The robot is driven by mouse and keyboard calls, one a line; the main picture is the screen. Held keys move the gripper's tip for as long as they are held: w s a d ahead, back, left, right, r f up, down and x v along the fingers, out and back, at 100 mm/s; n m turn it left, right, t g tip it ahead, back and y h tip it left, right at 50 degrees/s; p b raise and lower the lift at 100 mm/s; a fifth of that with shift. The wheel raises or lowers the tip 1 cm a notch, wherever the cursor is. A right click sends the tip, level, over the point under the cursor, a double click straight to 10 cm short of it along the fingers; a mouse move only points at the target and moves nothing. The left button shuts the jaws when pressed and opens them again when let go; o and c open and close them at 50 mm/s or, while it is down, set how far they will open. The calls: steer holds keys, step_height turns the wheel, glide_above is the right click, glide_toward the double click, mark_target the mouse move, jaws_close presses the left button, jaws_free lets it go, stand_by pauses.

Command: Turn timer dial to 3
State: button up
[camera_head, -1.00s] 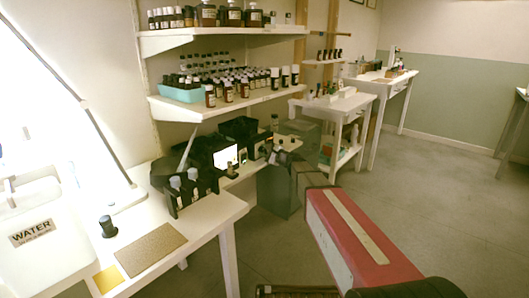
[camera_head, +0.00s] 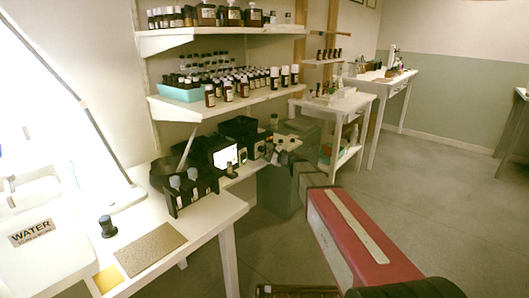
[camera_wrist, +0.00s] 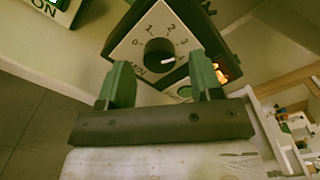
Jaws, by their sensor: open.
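The timer dial is a round black knob (camera_wrist: 159,52) on a tilted white faceplate (camera_wrist: 128,52) in the wrist view. A short white mark shows at the knob's lower right. My gripper (camera_wrist: 161,80) is open, its green fingers just below and to either side of the knob. Contact cannot be told. In the head view my gripper (camera_head: 283,147) is at the row of dark devices by the shelf's foot; the dial cannot be made out there.
An orange glowing display (camera_wrist: 220,73) is close to the right finger. A lit white screen (camera_head: 225,157) and a bottle rack (camera_head: 190,192) stand left of my gripper. A shelf of bottles (camera_head: 225,100) hangs above. The floor to the right is clear.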

steer(key=v, duration=0.9)
steer(key=shift+s+d, duration=0.25)
steer(key=s+d+f+n+g+h, duration=0.3)
steer(key=s+f+n+g+h, duration=0.35)
steer(key=s+f, duration=0.7)
steer(key=s+d+f+n+g+h, duration=0.2)
steer(key=s+d+n+h, duration=0.2)
steer(key=s+d, duration=0.2)
steer(key=s+d+f+n+g+h, duration=0.2)
steer(key=s+d+f+n+h, duration=0.1)
steer(key=s+d, duration=0.3)
steer(key=shift+s+f+n+h, duration=0.35)
steer(key=shift+s+n, duration=0.1)
steer(key=shift+s, duration=0.65)
steer(key=shift+g, duration=0.25)
